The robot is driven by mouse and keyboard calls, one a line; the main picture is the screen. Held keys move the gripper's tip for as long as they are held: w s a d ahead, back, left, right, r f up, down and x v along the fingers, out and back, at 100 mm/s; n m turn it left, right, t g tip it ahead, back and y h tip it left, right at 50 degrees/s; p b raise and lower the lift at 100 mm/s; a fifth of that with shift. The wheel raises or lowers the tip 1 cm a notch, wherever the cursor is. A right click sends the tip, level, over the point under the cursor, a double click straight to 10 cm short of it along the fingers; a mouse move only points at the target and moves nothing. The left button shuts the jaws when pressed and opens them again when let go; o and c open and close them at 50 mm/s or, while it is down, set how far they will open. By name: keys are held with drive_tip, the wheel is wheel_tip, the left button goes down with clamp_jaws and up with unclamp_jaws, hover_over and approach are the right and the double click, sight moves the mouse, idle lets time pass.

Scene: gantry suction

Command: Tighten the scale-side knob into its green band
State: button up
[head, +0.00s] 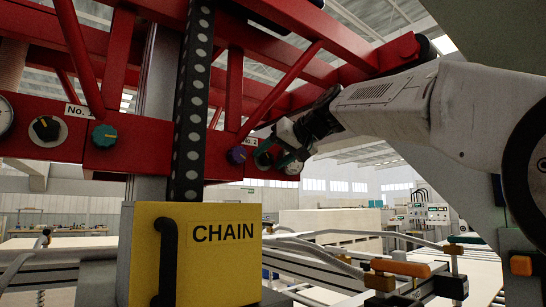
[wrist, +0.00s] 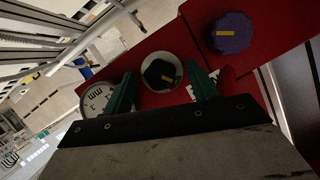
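A black knob with a yellow pointer mark (wrist: 160,77) sits on a pale round plate (wrist: 148,60) in the middle of the wrist view. A white dial marked mm (wrist: 95,99) is beside it on the left, partly behind a finger. My gripper (wrist: 163,82) is open, with one teal finger on each side of the black knob. I cannot tell whether the fingers touch it. No green band can be made out on the plate. In the head view my gripper (head: 272,157) is at the red beam near the No. 2 label and hides this knob; the dial (head: 293,168) shows just right.
A purple knob (wrist: 229,34) is at upper right on the red panel; it also shows in the head view (head: 237,155). The No. 1 panel has a teal knob (head: 104,136) and a black knob (head: 46,129). A yellow CHAIN box (head: 225,265) stands below.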

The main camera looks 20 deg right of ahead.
drive_tip(key=v, duration=0.8)
drive_tip(key=shift+a+f, duration=0.1)
idle(0.5)
